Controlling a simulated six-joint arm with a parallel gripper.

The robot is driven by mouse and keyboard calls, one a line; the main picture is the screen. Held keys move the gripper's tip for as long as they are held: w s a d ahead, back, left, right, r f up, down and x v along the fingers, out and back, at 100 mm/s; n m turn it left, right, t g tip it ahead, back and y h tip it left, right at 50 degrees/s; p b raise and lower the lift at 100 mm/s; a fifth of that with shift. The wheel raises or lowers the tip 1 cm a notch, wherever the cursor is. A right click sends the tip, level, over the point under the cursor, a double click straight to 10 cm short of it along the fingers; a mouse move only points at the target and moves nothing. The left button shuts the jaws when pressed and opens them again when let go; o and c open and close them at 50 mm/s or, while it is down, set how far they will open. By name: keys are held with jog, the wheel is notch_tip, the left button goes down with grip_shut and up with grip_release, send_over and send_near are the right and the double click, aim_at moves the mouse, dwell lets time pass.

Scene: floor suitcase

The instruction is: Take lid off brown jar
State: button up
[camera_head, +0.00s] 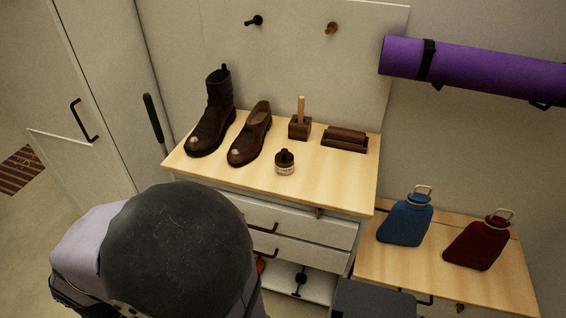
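A small brown jar (285,169) stands upright near the front edge of the wooden cabinet top, around its middle. It has a pale label around its body. A dark brown lid (285,156) with a raised knob sits on top of it. The jar is fully visible and nothing touches it. My gripper is not in this view.
A tall boot (213,115) and a low shoe (250,135) stand left of the jar. A wooden block with an upright handle (300,122) and a brown brush (345,139) are behind. A dark dome (178,250) fills the foreground.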

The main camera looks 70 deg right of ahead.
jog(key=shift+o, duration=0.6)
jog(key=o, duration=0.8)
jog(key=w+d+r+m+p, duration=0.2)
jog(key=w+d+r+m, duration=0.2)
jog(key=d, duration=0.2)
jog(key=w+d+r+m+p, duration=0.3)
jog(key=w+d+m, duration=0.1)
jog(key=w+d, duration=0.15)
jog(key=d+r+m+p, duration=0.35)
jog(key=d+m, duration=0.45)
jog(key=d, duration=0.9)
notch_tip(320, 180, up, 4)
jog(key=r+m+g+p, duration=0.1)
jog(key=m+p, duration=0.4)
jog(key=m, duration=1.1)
send_over(284, 150)
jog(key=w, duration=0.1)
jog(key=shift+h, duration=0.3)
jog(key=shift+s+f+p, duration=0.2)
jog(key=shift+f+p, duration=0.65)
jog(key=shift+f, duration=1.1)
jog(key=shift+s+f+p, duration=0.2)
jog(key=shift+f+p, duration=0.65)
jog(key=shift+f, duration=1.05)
